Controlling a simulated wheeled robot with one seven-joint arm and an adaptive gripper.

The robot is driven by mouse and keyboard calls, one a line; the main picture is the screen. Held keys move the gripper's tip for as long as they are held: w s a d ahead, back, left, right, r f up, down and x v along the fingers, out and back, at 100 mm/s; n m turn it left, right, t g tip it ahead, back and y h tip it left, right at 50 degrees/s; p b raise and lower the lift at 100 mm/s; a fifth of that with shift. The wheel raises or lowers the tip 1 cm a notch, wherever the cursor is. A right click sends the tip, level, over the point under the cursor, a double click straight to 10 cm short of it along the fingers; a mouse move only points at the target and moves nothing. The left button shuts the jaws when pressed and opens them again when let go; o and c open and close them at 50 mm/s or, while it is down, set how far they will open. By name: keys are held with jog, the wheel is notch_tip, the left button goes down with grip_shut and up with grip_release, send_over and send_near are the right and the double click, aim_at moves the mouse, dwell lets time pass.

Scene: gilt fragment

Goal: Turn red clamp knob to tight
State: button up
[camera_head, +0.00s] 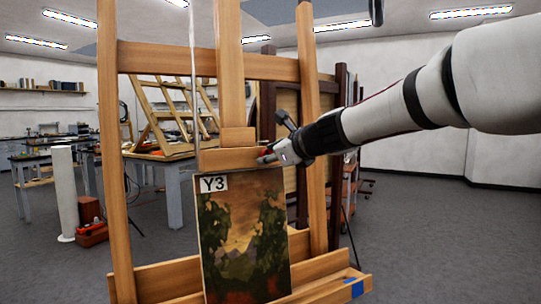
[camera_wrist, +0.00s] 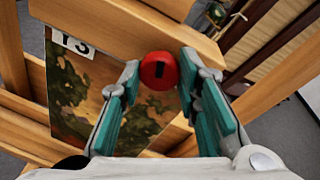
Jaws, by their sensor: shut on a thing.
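The red clamp knob (camera_wrist: 159,70) is round, with a short dark mark on its face. It sits on the wooden top clamp bar of the easel (camera_wrist: 115,32), just above the painting. My gripper (camera_head: 270,158) reaches in from the right at this bar. In the wrist view its two teal-padded fingers stand on either side of the knob, with their tips at its left and right edges, shut on it. In the head view only a little red (camera_head: 264,152) shows at the fingertips; the rest of the knob is hidden.
A painting (camera_head: 240,235) labelled Y3 stands on the easel (camera_head: 115,170) below the bar. Dark-framed racks (camera_head: 340,100) stand behind my gripper. Workbenches (camera_head: 45,160) and a white cylinder (camera_head: 63,190) are at the left. The floor (camera_head: 440,230) at the right is clear.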

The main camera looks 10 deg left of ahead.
jog(key=shift+f+m+y, duration=0.2)
jog(key=shift+m+y, duration=0.3)
jog(key=shift+m, duration=0.9)
jog(key=o, duration=1.2)
jog(key=shift+c, duration=0.2)
jog(key=shift+r, duration=0.1)
jog(key=v, duration=1.2)
jog(key=shift+w, duration=0.1)
